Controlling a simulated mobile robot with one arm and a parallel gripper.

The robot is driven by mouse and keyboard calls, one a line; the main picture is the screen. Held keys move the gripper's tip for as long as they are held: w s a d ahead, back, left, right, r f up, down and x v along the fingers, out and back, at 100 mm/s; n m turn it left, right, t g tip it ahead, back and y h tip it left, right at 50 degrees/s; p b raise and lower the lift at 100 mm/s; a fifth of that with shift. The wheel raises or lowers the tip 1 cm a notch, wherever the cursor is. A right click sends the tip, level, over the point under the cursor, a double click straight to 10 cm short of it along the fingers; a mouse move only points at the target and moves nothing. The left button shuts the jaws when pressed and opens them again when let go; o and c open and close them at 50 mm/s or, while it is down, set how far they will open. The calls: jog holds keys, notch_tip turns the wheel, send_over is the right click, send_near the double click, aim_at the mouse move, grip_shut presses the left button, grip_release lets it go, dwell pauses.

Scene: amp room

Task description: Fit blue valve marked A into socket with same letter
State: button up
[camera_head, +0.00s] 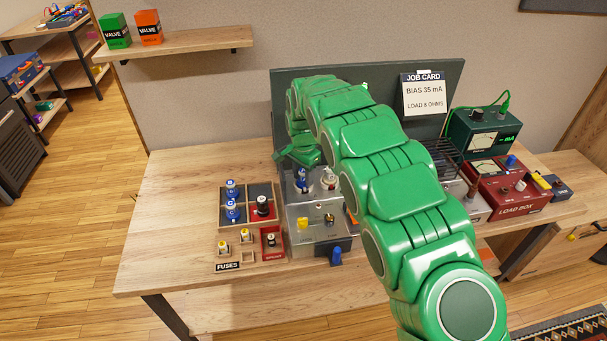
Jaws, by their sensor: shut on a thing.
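My gripper (301,165) points down over the left part of the amp chassis (300,222), partly hidden by my own green arm. It is shut on a blue-marked valve (302,183) at the chassis top. I cannot read its letter or tell whether its base is in a socket or just above one. A white valve with red marking (329,179) stands just right of it. Blue valves B (231,188) and C (232,209) stand in a divided tray (246,222) left of the chassis. The socket letters are hidden or too small to read.
A red-marked valve (263,206) shares the tray. A fuse tray (229,267) and red-lined box (273,255) sit in front. A meter (482,133) and load box (507,193) stand right. A job card (423,93) hangs behind. The bench's left end is clear.

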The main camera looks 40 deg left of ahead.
jog(key=shift+f, duration=0.25)
jog(key=o, duration=1.1)
jog(key=shift+o, duration=0.2)
notch_tip(320, 180, up, 8)
jog(key=shift+f, duration=0.1)
